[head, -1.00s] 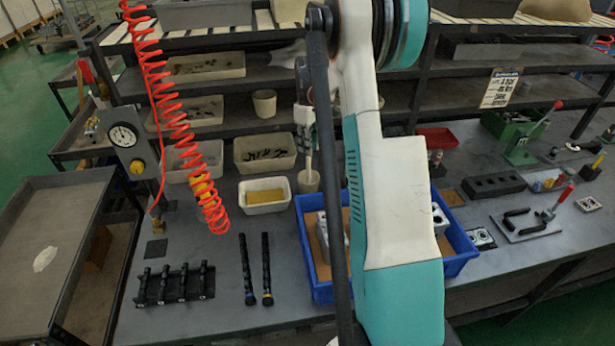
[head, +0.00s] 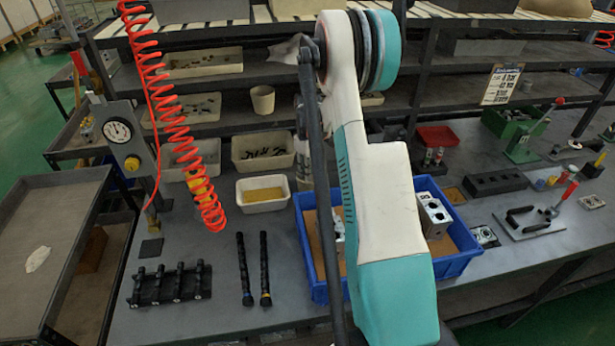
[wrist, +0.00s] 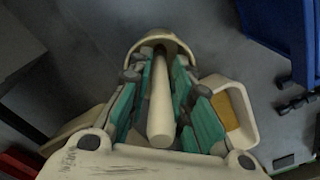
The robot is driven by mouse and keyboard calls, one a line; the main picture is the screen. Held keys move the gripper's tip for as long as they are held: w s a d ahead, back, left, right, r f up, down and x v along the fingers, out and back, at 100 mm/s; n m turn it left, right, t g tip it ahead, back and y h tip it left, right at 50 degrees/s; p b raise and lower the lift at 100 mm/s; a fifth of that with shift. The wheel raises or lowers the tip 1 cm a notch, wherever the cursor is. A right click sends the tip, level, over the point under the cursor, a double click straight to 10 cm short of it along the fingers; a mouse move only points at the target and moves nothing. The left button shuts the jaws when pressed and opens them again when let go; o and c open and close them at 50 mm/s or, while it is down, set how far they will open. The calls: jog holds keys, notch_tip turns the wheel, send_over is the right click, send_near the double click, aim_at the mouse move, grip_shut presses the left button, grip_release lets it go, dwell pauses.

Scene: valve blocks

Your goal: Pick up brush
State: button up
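The brush shows in the wrist view as a pale, rounded handle (wrist: 160,108) pointing up toward the camera. It stands in a cream cup (wrist: 178,42), whose rim shows beyond my fingertips. My gripper (wrist: 161,82) has its teal fingers on both sides of the handle, with narrow dark gaps that make it look open around the handle. The brush's lower end is hidden inside the cup. In the head view my arm hides most of the gripper, the brush and the cup.
A white tray with a yellow bottom (head: 264,206) stands left of the arm; it is close beside the fingers in the wrist view (wrist: 247,116). A blue crate (head: 468,262) with metal blocks lies below the arm. Shelves (head: 280,55) run behind. A red coiled hose (head: 172,110) hangs left.

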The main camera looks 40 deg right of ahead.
grip_shut()
